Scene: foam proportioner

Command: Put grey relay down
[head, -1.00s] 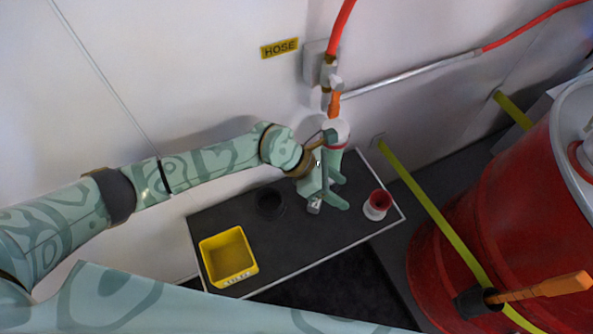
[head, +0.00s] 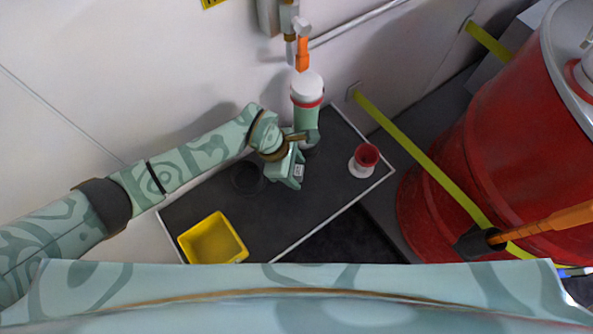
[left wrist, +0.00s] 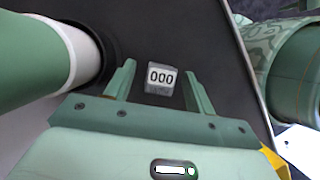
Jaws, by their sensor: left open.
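The grey relay (left wrist: 160,80) is a small block with a white "000" label. In the left wrist view it stands on the dark bench top, between the two fingers of my left gripper (left wrist: 159,82), with a gap on each side. In the head view my left gripper (head: 290,178) is low over the bench, and the relay (head: 299,170) shows as a small pale patch beside the fingers. My left gripper is open and does not grip the relay. My right gripper is in neither view.
The dark bench (head: 320,200) has a pale edge. A yellow bin (head: 212,241), a black ring (head: 246,180) and a red-and-white cup (head: 364,161) stand on it. A green cylinder with a white top (head: 307,92) rises behind the gripper. A red drum (head: 490,150) stands at the right.

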